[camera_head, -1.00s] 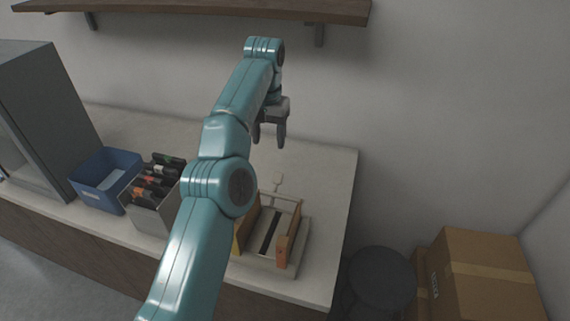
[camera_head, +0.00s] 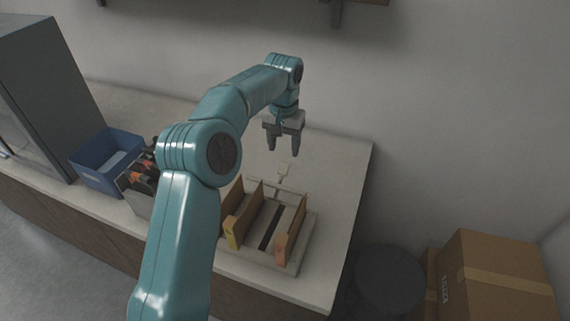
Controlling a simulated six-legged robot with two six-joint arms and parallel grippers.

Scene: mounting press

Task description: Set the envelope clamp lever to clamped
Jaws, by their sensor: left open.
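The mounting press (camera_head: 304,250) sits near the right end of the counter, with a pale base and upright wooden boards. My left gripper (camera_head: 284,151) is open and empty, pointing down above and just behind the tab. I see no contact. My right gripper is not in view.
Left of the press are a holder with dark and orange-marked items (camera_head: 138,183), partly hidden by my arm, a blue bin (camera_head: 106,163) and a tall grey cabinet (camera_head: 40,100). The counter (camera_head: 340,175) is clear right of the press. A cardboard box (camera_head: 495,275) and dark round stool (camera_head: 388,282) stand beyond its edge.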

